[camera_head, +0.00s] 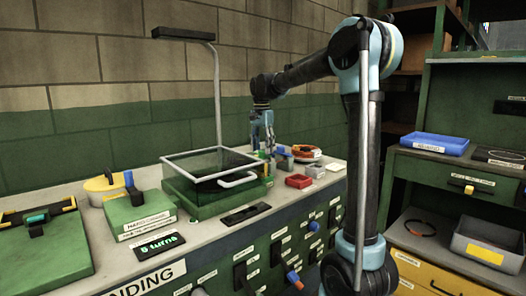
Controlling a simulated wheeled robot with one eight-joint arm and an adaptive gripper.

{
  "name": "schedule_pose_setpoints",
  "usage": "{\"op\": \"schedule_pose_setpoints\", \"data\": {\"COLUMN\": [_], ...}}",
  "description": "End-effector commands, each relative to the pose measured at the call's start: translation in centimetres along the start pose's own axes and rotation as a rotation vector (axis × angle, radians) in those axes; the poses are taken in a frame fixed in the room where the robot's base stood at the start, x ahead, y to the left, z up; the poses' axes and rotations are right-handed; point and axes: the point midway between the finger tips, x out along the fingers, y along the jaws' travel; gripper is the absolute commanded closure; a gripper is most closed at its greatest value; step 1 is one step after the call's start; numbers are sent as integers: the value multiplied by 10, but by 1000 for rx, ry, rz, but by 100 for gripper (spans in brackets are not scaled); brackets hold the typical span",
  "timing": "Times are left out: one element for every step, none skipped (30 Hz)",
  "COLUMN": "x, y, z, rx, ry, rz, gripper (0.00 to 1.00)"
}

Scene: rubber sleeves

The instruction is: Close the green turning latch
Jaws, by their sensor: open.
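My gripper (265,146) points down behind the right rear of a glass-lidded green case (205,197), among small objects on the bench. It is open; its fingertips are small and partly hidden, and I see nothing held. A black lever with a green barrel (37,217) sits on a green box (45,250) at the far left, well away from my gripper. It may be the green turning latch, but I cannot be sure. Its exact turn angle is too small to tell.
A green block with a blue-topped black handle (135,197) and a yellow round container (105,184) stand left of the case. A lamp post (217,95) rises behind it.

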Motion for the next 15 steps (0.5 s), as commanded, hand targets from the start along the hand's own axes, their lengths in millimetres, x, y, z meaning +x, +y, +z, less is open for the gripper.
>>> {"op": "schedule_pose_setpoints", "data": {"x": [4, 6, 8, 9, 10, 11, 11, 11, 11, 11, 11, 11, 11, 11, 11], "y": [0, 0, 0, 0, 0, 0, 0, 0, 0, 0, 0, 0, 0, 0, 0], "z": [0, 0, 0, 0, 0, 0, 0, 0, 0, 0, 0, 0, 0, 0, 0], "rx": [0, 0, 0, 0, 0, 0, 0, 0, 0, 0, 0, 0, 0, 0, 0], "ry": [0, 0, 0, 0, 0, 0, 0, 0, 0, 0, 0, 0, 0, 0, 0], "rz": [0, 0, 0, 0, 0, 0, 0, 0, 0, 0, 0, 0, 0, 0, 0], "gripper": [49, 49, 49, 49, 49, 49, 49, 49, 49, 49, 49, 49, 49, 51, 60]}}
